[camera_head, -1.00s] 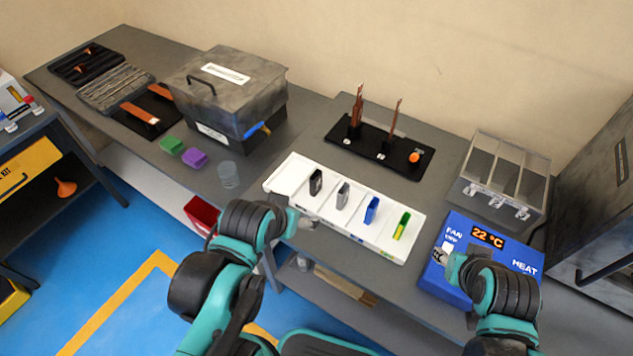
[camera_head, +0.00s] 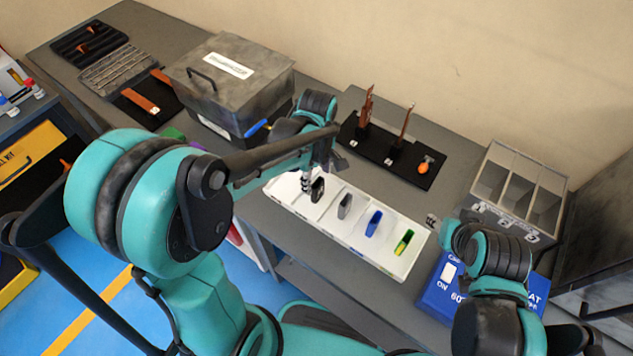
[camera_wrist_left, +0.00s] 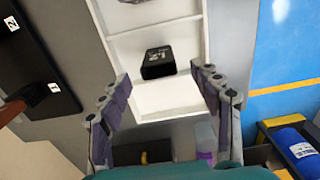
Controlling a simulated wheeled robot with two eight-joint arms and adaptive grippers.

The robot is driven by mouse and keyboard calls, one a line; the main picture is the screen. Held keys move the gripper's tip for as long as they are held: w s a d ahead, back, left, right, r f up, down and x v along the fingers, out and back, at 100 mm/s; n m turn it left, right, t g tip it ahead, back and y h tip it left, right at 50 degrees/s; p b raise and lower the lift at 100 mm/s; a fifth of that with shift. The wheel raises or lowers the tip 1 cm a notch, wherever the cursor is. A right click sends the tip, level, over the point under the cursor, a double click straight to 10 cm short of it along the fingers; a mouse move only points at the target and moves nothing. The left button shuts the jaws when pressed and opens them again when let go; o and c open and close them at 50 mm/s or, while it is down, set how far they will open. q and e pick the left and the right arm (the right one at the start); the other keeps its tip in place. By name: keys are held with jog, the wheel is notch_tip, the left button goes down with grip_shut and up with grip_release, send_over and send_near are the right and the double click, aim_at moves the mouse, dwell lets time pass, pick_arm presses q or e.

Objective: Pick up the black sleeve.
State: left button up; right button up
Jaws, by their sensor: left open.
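My left gripper (camera_head: 306,184) is above the left end of the tray, close beside the sleeve. In the left wrist view my left gripper (camera_wrist_left: 160,76) is open, one finger on each side, with the sleeve ahead in the gap and not gripped. My right gripper (camera_head: 432,221) is near the blue heater box, small and partly hidden by its arm.
A black stand (camera_head: 425,182) with copper bars is behind the tray. A grey lidded box (camera_head: 228,85) is at the left.

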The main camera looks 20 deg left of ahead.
aim_at(318, 191)
pick_arm(q)
notch_tip(318, 191, down, 2)
jog(key=shift+s+f+b, duration=0.1)
jog(key=shift+s+b, duration=0.05)
jog(key=shift+b, duration=0.25)
jog(key=f+b, duration=0.1)
jog(key=f, duration=0.1)
jog(key=f+b, duration=0.1)
jog(key=f, duration=0.2)
jog(key=shift+w+d+f, duration=0.1)
jog(key=shift+w+f, duration=0.1)
jog(key=shift+f, duration=0.05)
jog(key=shift+r, duration=0.1)
jog(key=c, duration=0.9)
